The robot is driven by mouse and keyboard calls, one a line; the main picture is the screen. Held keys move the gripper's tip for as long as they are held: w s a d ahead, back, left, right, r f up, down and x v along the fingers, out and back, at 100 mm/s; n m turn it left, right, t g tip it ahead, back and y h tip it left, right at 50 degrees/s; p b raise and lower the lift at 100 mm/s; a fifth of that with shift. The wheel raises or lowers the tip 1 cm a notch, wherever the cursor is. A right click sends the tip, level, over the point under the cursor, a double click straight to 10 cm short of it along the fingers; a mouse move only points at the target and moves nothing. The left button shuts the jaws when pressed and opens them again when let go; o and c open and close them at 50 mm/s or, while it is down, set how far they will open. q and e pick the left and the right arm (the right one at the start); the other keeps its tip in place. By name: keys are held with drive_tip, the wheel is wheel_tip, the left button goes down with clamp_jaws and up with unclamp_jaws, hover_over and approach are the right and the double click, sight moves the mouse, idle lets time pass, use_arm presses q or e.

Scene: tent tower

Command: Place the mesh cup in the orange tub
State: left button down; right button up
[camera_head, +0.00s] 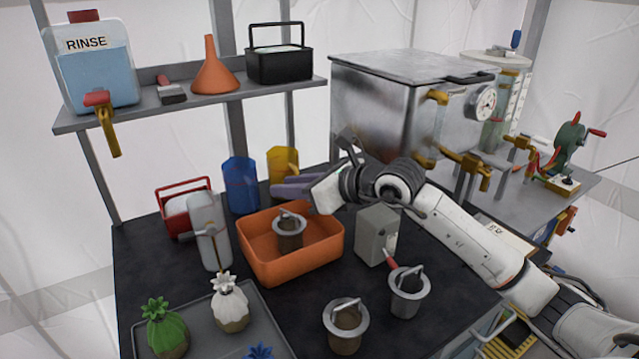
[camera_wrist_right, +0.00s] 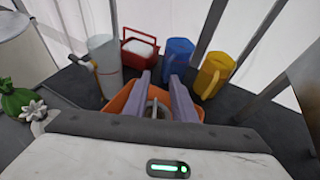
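A mesh cup (camera_head: 290,236) with a grey rim and a raised handle is inside the orange tub (camera_head: 300,272) on the dark table. Its handle shows partly in the right wrist view (camera_wrist_right: 155,105), beyond the gripper body. The tub shows there too (camera_wrist_right: 119,103). My right gripper (camera_head: 277,188) is above the tub's far side in the head view, its purple fingers apart. In the right wrist view the fingers (camera_wrist_right: 160,80) have a clear gap with nothing clamped. Two similar mesh cups (camera_head: 345,328) (camera_head: 407,292) stand near the table's front. My left gripper is not in view.
A grey box (camera_head: 377,236) stands right of the tub. A white-grey jug (camera_head: 209,235), red-handled caddy (camera_head: 187,212), blue jug (camera_head: 240,186) and yellow jug (camera_head: 283,163) stand left and behind. A tray (camera_head: 262,318) with plants lies in front. A shelf (camera_head: 200,103) hangs above.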

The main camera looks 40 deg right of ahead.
drive_tip(key=b+v, duration=0.2)
drive_tip(key=v, duration=0.8)
drive_tip(key=shift+s, duration=0.45)
drive_tip(key=shift+d, duration=0.1)
